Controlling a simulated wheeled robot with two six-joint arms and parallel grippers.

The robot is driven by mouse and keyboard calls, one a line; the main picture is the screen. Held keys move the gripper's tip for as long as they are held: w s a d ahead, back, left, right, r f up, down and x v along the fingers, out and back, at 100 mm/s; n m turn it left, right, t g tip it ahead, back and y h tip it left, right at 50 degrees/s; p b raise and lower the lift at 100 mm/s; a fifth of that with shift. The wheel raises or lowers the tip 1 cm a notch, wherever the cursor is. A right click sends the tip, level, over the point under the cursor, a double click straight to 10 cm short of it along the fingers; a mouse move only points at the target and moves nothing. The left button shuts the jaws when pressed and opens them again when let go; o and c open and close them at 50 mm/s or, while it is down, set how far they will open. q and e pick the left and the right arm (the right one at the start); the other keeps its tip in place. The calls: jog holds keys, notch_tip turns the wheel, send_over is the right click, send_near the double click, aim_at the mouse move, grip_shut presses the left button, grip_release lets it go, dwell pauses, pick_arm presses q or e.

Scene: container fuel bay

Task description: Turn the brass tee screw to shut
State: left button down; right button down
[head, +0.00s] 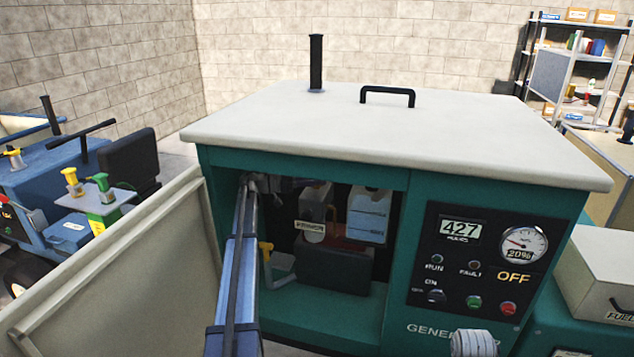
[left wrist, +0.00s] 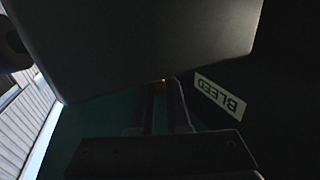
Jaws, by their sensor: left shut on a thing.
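The brass tee screw shows only as a small brass glint (left wrist: 163,80) between my fingertips in the left wrist view; the rest of it is hidden. A white label reading BLEED (left wrist: 220,95) is beside it. My left gripper (left wrist: 160,92) is shut on the screw. In the head view my left arm reaches into the open bay of the green generator (head: 340,315), and the gripper (head: 262,183) is at the bay's upper left, small and partly hidden. The screw cannot be made out there. My right gripper is not in view.
The bay's opened door panel (head: 120,275) stands left of my arm. The control panel (head: 490,265) reads OFF. A dark block (left wrist: 150,40) crowds the wrist view.

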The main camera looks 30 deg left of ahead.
pick_arm(q)
jog(key=shift+w+m+g+h, duration=0.1)
jog(key=shift+m+g+h, duration=0.55)
jog(key=shift+g, duration=0.25)
jog(key=shift+m+g, duration=0.25)
jog(key=shift+g, duration=0.05)
jog(key=c, duration=0.9)
grip_release()
